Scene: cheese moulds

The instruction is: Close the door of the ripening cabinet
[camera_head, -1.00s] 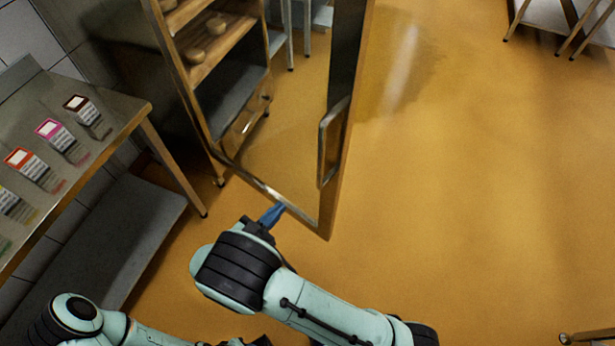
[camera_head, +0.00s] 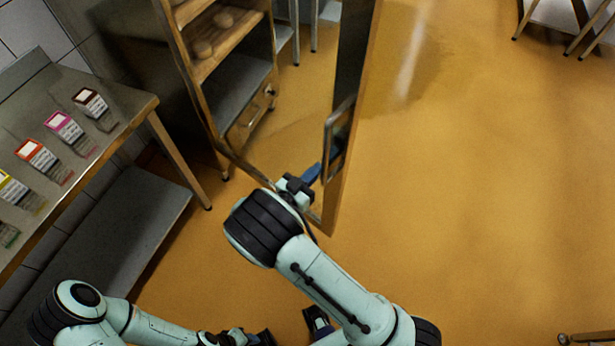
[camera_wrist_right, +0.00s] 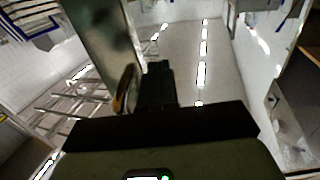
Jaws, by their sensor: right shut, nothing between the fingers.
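The ripening cabinet (camera_head: 205,130) stands at the upper middle of the head view, with shelves of pale cheeses inside. Its door (camera_head: 331,205) stands open, swung out toward me, with an upright handle (camera_head: 333,140) near its free edge. My right gripper (camera_head: 313,174) is shut and empty, close to the door's lower part, just below and left of the handle. I cannot tell whether it touches. In the right wrist view the gripper (camera_wrist_right: 157,80) shows dark beside the door (camera_wrist_right: 108,45) and handle (camera_wrist_right: 126,88). My left gripper (camera_head: 262,338) is low at the frame's bottom edge, its fingers unclear.
A steel table (camera_head: 135,98) with several coloured labelled cards stands at the left, a grey lower shelf (camera_head: 120,235) beneath it. Another table's legs (camera_head: 575,35) show at the top right.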

